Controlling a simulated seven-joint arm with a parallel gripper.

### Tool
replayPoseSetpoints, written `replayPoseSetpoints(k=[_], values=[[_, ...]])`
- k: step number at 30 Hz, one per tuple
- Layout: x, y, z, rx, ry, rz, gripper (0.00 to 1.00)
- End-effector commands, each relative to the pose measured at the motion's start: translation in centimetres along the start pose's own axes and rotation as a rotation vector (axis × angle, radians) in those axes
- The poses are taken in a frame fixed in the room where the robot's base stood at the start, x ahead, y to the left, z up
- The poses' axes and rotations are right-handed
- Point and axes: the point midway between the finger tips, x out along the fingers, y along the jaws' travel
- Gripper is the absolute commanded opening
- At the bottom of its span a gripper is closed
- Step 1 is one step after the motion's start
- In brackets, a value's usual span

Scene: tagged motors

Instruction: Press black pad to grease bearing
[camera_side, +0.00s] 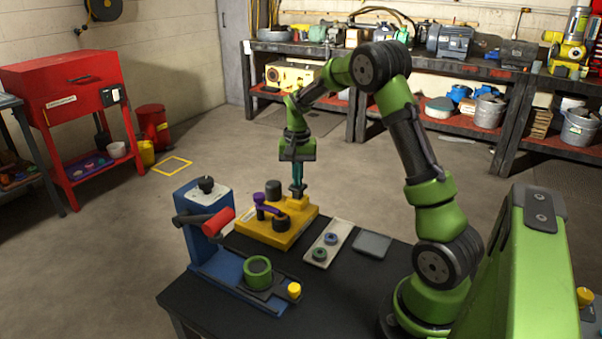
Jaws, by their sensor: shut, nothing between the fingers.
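A yellow block (254,232) stands at the back edge of the dark table. It carries a dark upright cylinder (274,187), a purple lever (266,208) and a round black part (281,222). My gripper (298,184) points straight down over the block's back right corner, its teal fingers shut and empty. A small dark piece (298,191) shows right below the fingertips. I cannot tell whether this is the black pad or whether the fingers touch it. No bearing can be made out for certain.
A blue press-like fixture (205,225) with a red-handled lever (218,221), a green ring (258,272) and a yellow button (294,290) stands front left. A pale tray (341,232) with two round parts and a grey plate (372,245) lie right of the block.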

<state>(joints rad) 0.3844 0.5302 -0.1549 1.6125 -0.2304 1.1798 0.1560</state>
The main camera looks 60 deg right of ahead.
Motion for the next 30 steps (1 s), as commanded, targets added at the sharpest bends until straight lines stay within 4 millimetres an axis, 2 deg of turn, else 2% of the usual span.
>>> replayPoseSetpoints(k=[5,12,30], values=[[1.1,0.0,0.1,-0.001,-0.003,0.002,0.0],[0.9,0.0,0.1,-0.001,-0.002,0.001,0.0],[-2.6,0.0,0.0,-0.001,-0.001,0.001,0.0]])
